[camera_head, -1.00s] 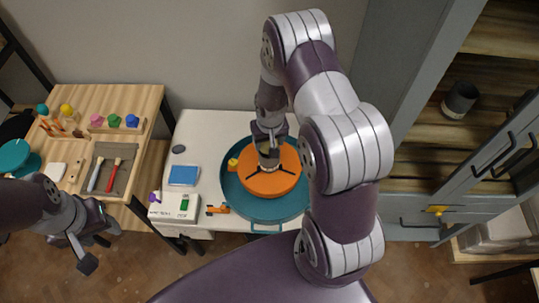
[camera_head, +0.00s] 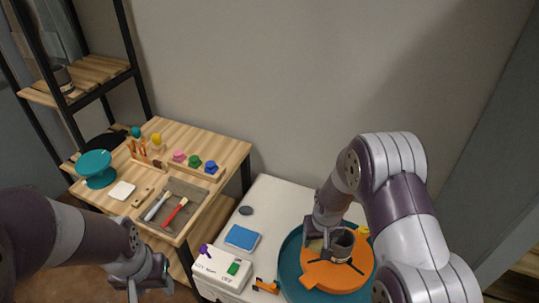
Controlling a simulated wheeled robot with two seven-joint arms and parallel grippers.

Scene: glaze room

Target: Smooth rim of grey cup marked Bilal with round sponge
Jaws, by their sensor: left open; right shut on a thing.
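A grey cup (camera_head: 342,243) stands upright at the middle of the orange wheel head (camera_head: 322,277), between dark clamp arms. No name is readable on it. My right gripper (camera_head: 318,240) is at the cup's left side, shut on a small pale tan thing that looks like the round sponge (camera_head: 316,245). The fingers mostly hide it, and I cannot tell whether it touches the rim. My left gripper (camera_head: 150,284) is open and empty, low in front of the wooden table. Another dark grey cup (camera_head: 64,78) is on the shelf at the upper left.
A teal basin (camera_head: 289,263) surrounds the wheel head. On the white top lie a blue block (camera_head: 242,237), a dark oval piece (camera_head: 245,210) and a labelled box (camera_head: 221,266). The wooden table (camera_head: 224,152) holds brushes (camera_head: 174,212), coloured knobs (camera_head: 195,161) and a teal stand (camera_head: 96,168).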

